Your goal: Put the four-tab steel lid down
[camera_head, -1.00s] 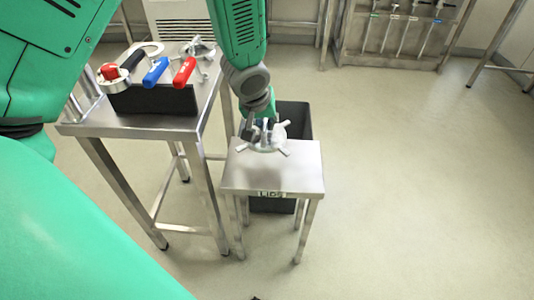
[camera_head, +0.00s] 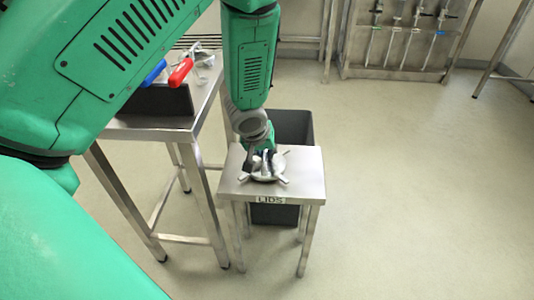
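The four-tab steel lid (camera_head: 269,176) is a round metal disc with tabs sticking out. It is at the top of the small steel table (camera_head: 305,187) labelled LIDS, and looks to be on or very near its surface. My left gripper (camera_head: 265,163) is directly over the lid, at its middle. Its fingers look closed around the lid's raised handle, though they are small and partly hidden. My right gripper is not in view.
A taller steel table (camera_head: 150,128) stands to the left, with a dark box (camera_head: 160,100) and red (camera_head: 181,72) and blue (camera_head: 154,73) handled tools. A dark bin (camera_head: 293,125) stands behind the small table. Hoses hang on a rack (camera_head: 400,40) at the back. The floor to the right is clear.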

